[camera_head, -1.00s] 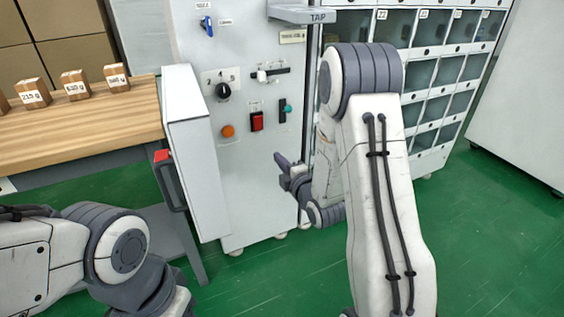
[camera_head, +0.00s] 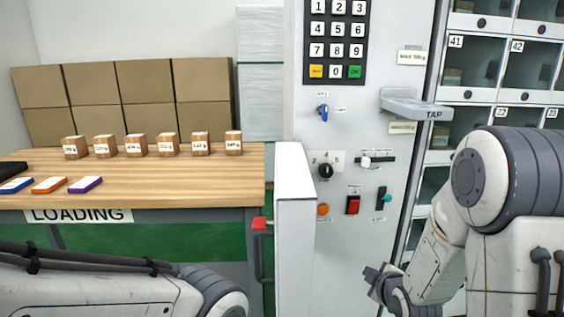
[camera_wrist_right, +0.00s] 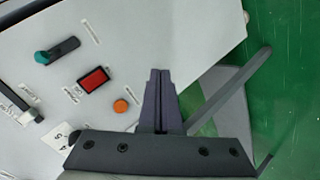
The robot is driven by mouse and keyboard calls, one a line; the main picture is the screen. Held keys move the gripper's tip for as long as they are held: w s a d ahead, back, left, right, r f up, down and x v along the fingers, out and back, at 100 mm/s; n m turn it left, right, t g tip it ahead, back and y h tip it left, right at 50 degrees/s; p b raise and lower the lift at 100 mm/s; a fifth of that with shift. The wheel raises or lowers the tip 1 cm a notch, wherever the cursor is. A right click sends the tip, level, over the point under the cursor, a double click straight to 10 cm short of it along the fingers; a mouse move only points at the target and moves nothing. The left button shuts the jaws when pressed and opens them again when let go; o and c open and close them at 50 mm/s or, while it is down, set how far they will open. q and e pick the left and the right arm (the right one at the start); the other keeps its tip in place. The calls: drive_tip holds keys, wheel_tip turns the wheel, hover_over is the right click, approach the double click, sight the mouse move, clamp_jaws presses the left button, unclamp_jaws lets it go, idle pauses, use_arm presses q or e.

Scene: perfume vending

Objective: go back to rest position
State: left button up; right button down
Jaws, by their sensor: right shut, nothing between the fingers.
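My right gripper (camera_head: 372,276) is shut and empty. In the head view it is in front of the lower part of the vending machine's control panel (camera_head: 345,235), below the red switch (camera_head: 353,204). In the right wrist view its closed fingers (camera_wrist_right: 160,78) point at the panel's edge, near the orange button (camera_wrist_right: 121,106) and apart from the red switch (camera_wrist_right: 93,80). My left arm comes in at the lower left of the head view; its gripper is out of view.
A wooden loading table (camera_head: 215,180) with several small boxes stands at the left. The open white door (camera_head: 295,230) sticks out between table and panel. The TAP shelf (camera_head: 416,107) juts out above my right arm. Lockers (camera_head: 500,65) stand at the right.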

drive_tip(key=s+a+m+g, duration=0.3)
drive_tip(key=s+m+g, duration=0.25)
drive_tip(key=s, duration=0.35)
drive_tip(key=s+a+m+g, duration=0.2)
drive_tip(key=s+m+g, duration=0.3)
drive_tip(key=s, duration=0.4)
drive_tip(key=s+a+r+n+g+y, duration=0.1)
drive_tip(key=s+a+r+n, duration=0.2)
drive_tip(key=s+a, duration=0.35)
drive_tip(key=s+a+r+n, duration=0.2)
drive_tip(key=s+a+n, duration=0.1)
drive_tip(key=s+a, duration=0.35)
wheel_tip(320, 180, up, 33)
drive_tip(key=p, duration=3.3)
drive_tip(key=shift+w, duration=0.1)
